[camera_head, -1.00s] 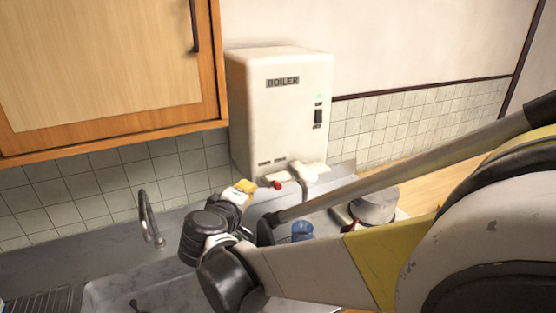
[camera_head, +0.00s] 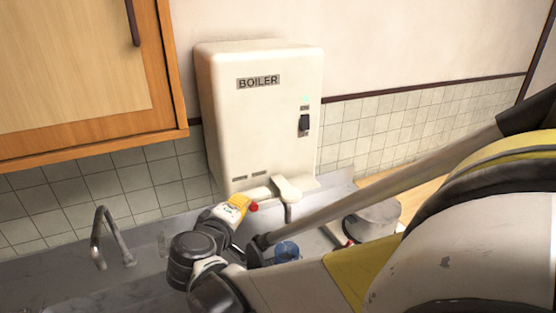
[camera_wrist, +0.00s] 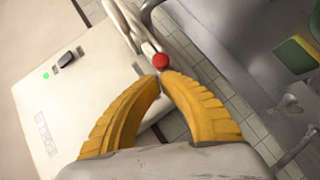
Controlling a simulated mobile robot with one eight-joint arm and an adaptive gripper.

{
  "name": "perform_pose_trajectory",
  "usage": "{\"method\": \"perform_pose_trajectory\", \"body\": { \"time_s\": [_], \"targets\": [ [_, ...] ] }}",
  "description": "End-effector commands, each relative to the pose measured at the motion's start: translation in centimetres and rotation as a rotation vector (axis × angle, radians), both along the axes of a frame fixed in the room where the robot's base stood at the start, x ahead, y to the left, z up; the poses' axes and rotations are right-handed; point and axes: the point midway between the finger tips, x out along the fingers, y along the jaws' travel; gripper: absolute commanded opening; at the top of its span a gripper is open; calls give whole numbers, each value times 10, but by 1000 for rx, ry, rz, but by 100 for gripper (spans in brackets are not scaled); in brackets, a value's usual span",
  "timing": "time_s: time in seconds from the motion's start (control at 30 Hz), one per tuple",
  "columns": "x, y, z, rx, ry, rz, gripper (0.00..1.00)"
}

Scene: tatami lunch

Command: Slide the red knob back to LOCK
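The red knob (camera_head: 254,206) sits low on the front of the white boiler (camera_head: 264,130), at the left of a white spout fitting. My gripper (camera_head: 242,200), with yellow fingers, is just left of the knob in the head view. In the wrist view the knob (camera_wrist: 160,61) is just beyond the fingertips (camera_wrist: 162,77). The fingers curve inward and their tips nearly meet, with nothing seen between them. Whether the tips touch the knob I cannot tell. Two small dark labels (camera_head: 248,177) are on the boiler's lower front, too small to read.
A dark switch (camera_head: 304,124) is on the boiler's right front. A white spout (camera_head: 288,190) juts out beside the knob. A metal faucet (camera_head: 105,235) stands at left. A blue cup (camera_head: 286,251) and a grey pot (camera_head: 374,220) are below. A wooden cabinet (camera_head: 80,80) hangs at upper left.

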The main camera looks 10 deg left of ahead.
Motion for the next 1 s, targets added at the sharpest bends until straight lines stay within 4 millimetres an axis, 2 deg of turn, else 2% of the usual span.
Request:
{"method": "perform_pose_trajectory", "body": {
  "time_s": [0.27,0.5,0.6,1.0],
  "targets": [
    [1,-2,0,0,0,-1,0],
    [22,-37,-1,0,1,-5,0],
    [28,-46,0,0,0,-3,0],
    [30,-48,1,0,0,-1,0]
  ]
}}
